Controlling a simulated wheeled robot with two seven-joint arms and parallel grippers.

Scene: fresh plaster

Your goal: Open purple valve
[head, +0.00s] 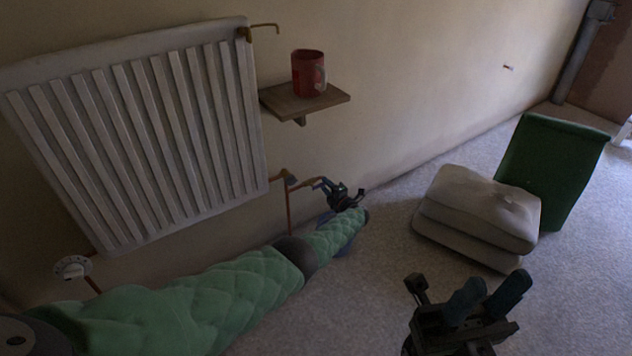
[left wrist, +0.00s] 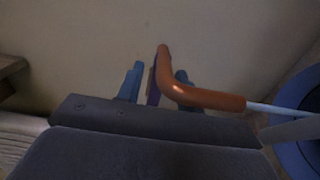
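The purple valve is a small lever by the copper pipe low on the wall, right of the radiator; in the head view it is tiny and partly hidden by my left gripper (head: 345,196). In the left wrist view a narrow purple part (left wrist: 152,86) stands between the two blue fingers of my left gripper (left wrist: 157,78), beside a bent orange-copper pipe (left wrist: 205,98). A small gap shows between the left finger and the purple part. The right finger is partly hidden behind the pipe. My right gripper (head: 487,296) is open and empty above the carpet, far from the valve.
A white radiator (head: 140,130) hangs on the wall with another valve knob (head: 72,268) at its lower left. A red mug (head: 308,73) stands on a wooden shelf (head: 290,103) above the pipe. Stacked cushions (head: 480,205) and a green bin (head: 550,165) lie on the right.

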